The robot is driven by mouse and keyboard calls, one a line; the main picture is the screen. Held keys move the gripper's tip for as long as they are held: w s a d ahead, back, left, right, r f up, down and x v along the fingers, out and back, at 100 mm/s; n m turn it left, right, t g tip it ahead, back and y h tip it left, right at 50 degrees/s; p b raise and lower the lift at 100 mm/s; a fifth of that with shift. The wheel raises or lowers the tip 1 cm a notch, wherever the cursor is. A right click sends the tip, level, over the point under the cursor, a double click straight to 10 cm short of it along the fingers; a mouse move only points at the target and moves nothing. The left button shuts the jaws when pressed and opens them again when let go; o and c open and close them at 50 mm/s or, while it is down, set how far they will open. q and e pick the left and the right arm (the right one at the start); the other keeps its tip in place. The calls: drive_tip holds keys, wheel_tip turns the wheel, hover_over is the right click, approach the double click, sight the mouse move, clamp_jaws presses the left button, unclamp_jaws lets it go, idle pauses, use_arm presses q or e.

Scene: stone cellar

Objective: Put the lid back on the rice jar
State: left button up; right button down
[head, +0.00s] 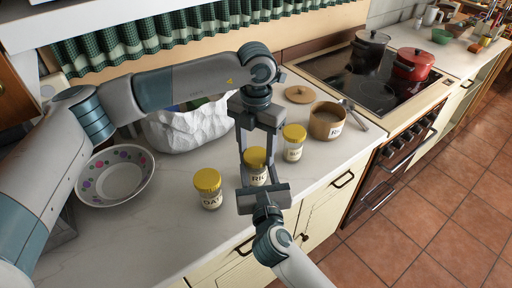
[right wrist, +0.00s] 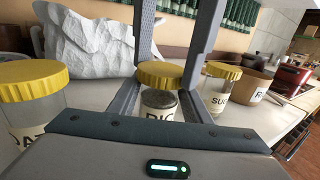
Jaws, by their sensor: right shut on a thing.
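The rice jar (head: 257,176), clear with a "RIC…" label, stands upright on the counter, partly hidden by my right gripper (head: 262,186). That gripper is shut on the jar's body, with its fingers on both sides in the right wrist view (right wrist: 162,106). A yellow lid (head: 255,157) is at the jar's mouth; in the right wrist view the lid (right wrist: 167,76) looks roughly level and slightly off to the right. My left gripper (head: 256,155) points down from above, its fingers on either side of the lid. I cannot tell whether they touch it.
An oats jar (head: 209,199) and a sugar jar (head: 294,152), both yellow-lidded, stand close on either side. A brown pot (head: 325,131), a wooden disc (head: 299,94), a white crumpled bag (head: 185,132) and a patterned bowl (head: 137,198) are nearby. The hob (head: 360,88) holds pots.

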use_arm(q)
drive_tip(key=c, duration=0.6)
drive_tip(key=m, duration=0.4)
drive_tip(key=shift+c, duration=0.2)
drive_tip(key=m, duration=0.4)
drive_tip(key=o, duration=1.2)
drive_tip(key=shift+r, duration=3.75)
